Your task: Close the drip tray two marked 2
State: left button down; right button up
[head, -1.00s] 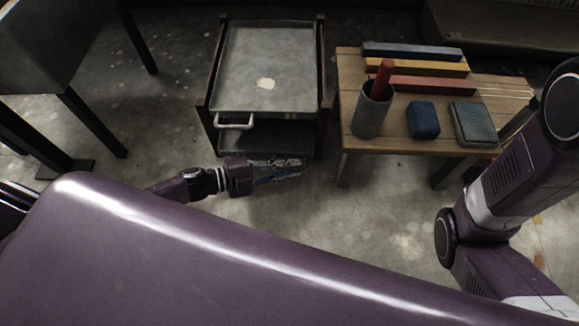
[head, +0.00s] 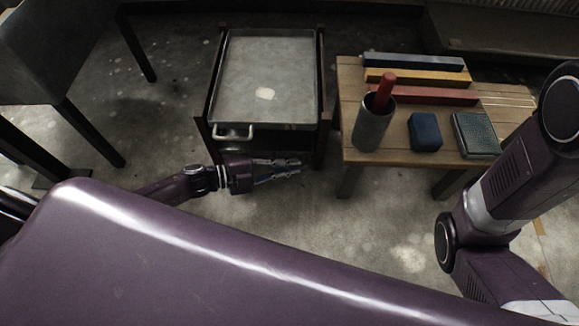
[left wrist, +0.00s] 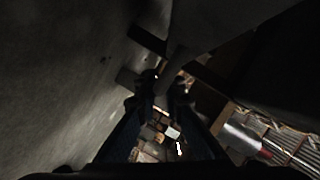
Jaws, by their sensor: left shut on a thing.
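A dark rack (head: 213,95) holds a grey upper tray (head: 290,75) with a pale patch on it and a white handle (head: 233,132) at its front left. Another tray or shelf lies below, mostly hidden now. I cannot make out a mark 2 on either. My left gripper (head: 298,167) is low, just in front of the rack. In the left wrist view its fingers (left wrist: 168,92) are shut on a grey bar-like part (left wrist: 178,62), too dark to name surely. My right arm shows at the right; its gripper is out of view.
A wooden table (head: 400,160) stands to the right, with a grey cup (head: 372,128) holding a red stick, a blue block (head: 425,132), a grey-green box (head: 475,135) and coloured bars. A dark grey piece of furniture (head: 55,60) stands at the left. Floor between is clear.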

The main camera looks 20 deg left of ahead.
pick_arm(q)
jog(key=c, duration=2)
grip_release()
jog(key=shift+w+a, duration=0.1)
jog(key=shift+w, duration=0.1)
jog(key=shift+c, duration=0.2)
jog(key=shift+s+a, duration=0.1)
jog(key=shift+a, duration=0.05)
jog(key=v, duration=1.1)
jog(key=shift+s+a+r, duration=0.15)
jog(key=shift+a+r, duration=0.05)
jog(key=shift+a, duration=0.1)
